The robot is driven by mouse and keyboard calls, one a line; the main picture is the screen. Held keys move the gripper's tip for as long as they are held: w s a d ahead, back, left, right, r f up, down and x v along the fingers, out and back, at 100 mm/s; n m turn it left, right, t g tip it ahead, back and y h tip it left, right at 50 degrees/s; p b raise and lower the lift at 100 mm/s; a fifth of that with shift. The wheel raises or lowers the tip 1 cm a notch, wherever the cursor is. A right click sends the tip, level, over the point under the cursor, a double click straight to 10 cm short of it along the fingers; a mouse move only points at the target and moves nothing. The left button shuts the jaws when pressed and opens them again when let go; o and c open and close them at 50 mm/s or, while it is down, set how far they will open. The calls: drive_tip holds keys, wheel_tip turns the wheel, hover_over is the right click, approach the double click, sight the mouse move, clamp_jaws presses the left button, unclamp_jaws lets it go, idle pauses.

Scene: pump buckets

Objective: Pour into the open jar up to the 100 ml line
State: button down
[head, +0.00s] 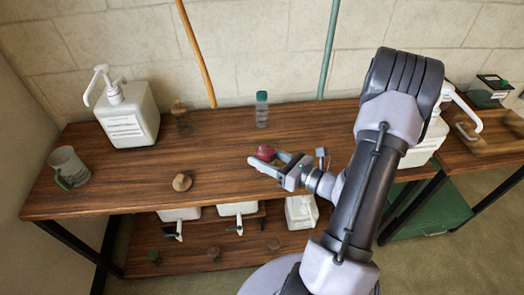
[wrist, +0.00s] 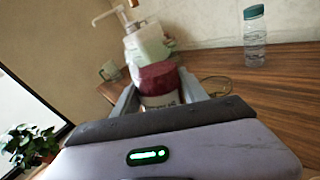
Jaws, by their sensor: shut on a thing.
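My gripper (head: 266,162) is shut on a small jar with a dark red top (head: 265,152), above or at the middle of the wooden bench. In the wrist view the red-topped jar (wrist: 158,80) sits between the two fingers (wrist: 160,98), roughly upright, with a pale label below the red part. I cannot tell whether it touches the bench or is open on top. A clear bottle with a teal cap (head: 262,110) stands behind it, and shows at the right in the wrist view (wrist: 255,38). I make out no 100 ml line.
A white pump bucket (head: 129,116) and a grey mug with green handle (head: 68,166) stand at the bench's left. A small round brown object (head: 181,182) lies near the front. Another pump bucket (head: 428,146) is partly behind my arm. More white buckets (head: 300,212) sit on the lower shelf.

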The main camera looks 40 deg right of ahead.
drive_tip(key=shift+w+d+r+m+g+p, duration=0.35)
drive_tip(key=shift+m+p, duration=0.2)
drive_tip(key=shift+p, duration=0.85)
drive_tip(key=shift+w+d+r+m+g+p, duration=0.2)
drive_tip(key=shift+r+m+g+p, duration=0.3)
drive_tip(key=shift+p, duration=0.9)
drive_tip(key=shift+w+d+f, duration=0.1)
drive_tip(key=shift+f, duration=0.15)
drive_tip(key=shift+m+p, duration=0.25)
drive_tip(key=shift+p, duration=0.1)
drive_tip(key=shift+w+d+f+m+g+p, duration=0.4)
drive_tip(key=shift+f+m+p, duration=0.15)
drive_tip(key=shift+p, duration=0.25)
drive_tip(key=shift+y, duration=0.3)
drive_tip(key=shift+m+p, duration=0.25)
drive_tip(key=shift+p, duration=0.25)
drive_tip(key=shift+s+a+f+m+g+p, duration=0.15)
drive_tip(key=shift+f+m+g+p, duration=0.2)
drive_tip(key=shift+p, duration=0.15)
drive_tip(key=shift+r+m+p, duration=0.15)
drive_tip(key=shift+m+p, duration=0.1)
drive_tip(key=shift+p, duration=0.3)
drive_tip(key=shift+s+a+m+g+y+p, duration=0.1)
drive_tip(key=shift+m+g+y+p, duration=0.2)
drive_tip(key=shift+g+p, duration=0.15)
